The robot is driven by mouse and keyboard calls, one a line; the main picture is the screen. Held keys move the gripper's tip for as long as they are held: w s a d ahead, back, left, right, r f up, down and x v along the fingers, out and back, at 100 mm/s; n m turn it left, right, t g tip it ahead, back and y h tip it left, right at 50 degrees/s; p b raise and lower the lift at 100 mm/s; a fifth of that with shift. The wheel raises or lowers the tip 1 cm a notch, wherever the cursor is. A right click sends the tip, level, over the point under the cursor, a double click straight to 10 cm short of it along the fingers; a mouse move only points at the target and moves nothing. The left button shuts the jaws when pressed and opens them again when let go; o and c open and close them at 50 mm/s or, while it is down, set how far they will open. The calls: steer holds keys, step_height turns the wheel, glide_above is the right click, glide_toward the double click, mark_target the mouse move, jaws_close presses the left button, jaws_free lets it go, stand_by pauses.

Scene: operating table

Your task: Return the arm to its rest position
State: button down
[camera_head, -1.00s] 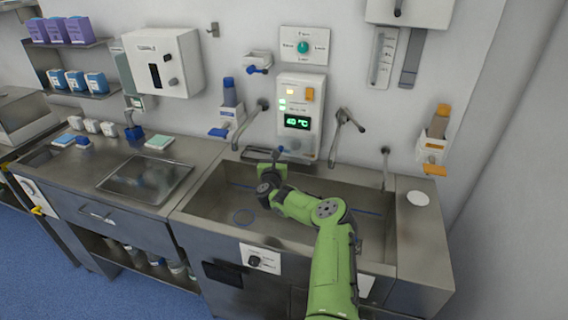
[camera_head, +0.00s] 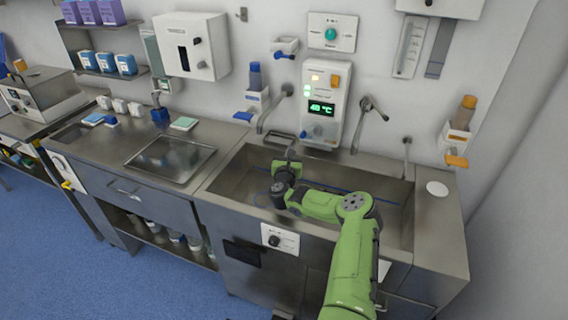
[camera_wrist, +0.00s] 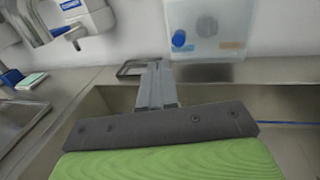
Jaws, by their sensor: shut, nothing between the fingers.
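My green arm reaches over the steel sink (camera_head: 235,178) in the head view. My gripper (camera_head: 290,152) points toward the back wall, in front of and a little below the white control panel (camera_head: 340,85). In the wrist view its grey fingers (camera_wrist: 155,68) are together with nothing between them. The panel's lower part (camera_wrist: 207,35), with a blue knob (camera_wrist: 179,38), shows beyond the fingertips, apart from them. The panel's display reads 40 °C in green.
Two wall taps (camera_head: 277,105) (camera_head: 371,108) flank the panel. A bottle dispenser (camera_head: 459,128) hangs at right. Left of the sink are a counter with a recessed steel basin (camera_head: 170,158), small boxes and shelves. Blue floor (camera_head: 130,285) lies free in front.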

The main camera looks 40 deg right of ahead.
steer(key=w+a+v, duration=0.1)
steer(key=v, duration=0.6)
steer(key=w+a+r+n+t+y, duration=0.2)
steer(key=w+a+r+n+y, duration=0.15)
steer(key=a+n, duration=0.35)
steer(key=w+a+r+n+t+y, duration=0.2)
steer(key=a+r+n+y, duration=0.1)
steer(key=a+n+y, duration=0.3)
steer(key=w+a+r+n+t+y, duration=0.1)
steer(key=w+a+r+n+y, duration=0.15)
steer(key=a+n, duration=0.55)
steer(key=s+a+r+n+g+y, duration=0.1)
steer(key=s+a+n+y, duration=0.1)
steer(key=a+n, duration=0.25)
steer(key=s+a+r+n+g+y, duration=0.2)
steer(key=a+n, duration=0.2)
steer(key=a, duration=0.2)
steer(key=s+a+r+n+g+h, duration=0.1)
steer(key=s+a+r+n+g, duration=0.1)
steer(key=s+a+n, duration=0.3)
steer(key=s+r+n+g, duration=0.1)
steer(key=s+n+g, duration=0.1)
steer(key=s+n, duration=0.35)
steer(key=s+d+r+n+g+h, duration=0.1)
steer(key=s+n+g, duration=0.3)
steer(key=s, duration=2.4)
steer(key=shift+d+r+n, duration=0.45)
steer(key=shift+n, duration=0.45)
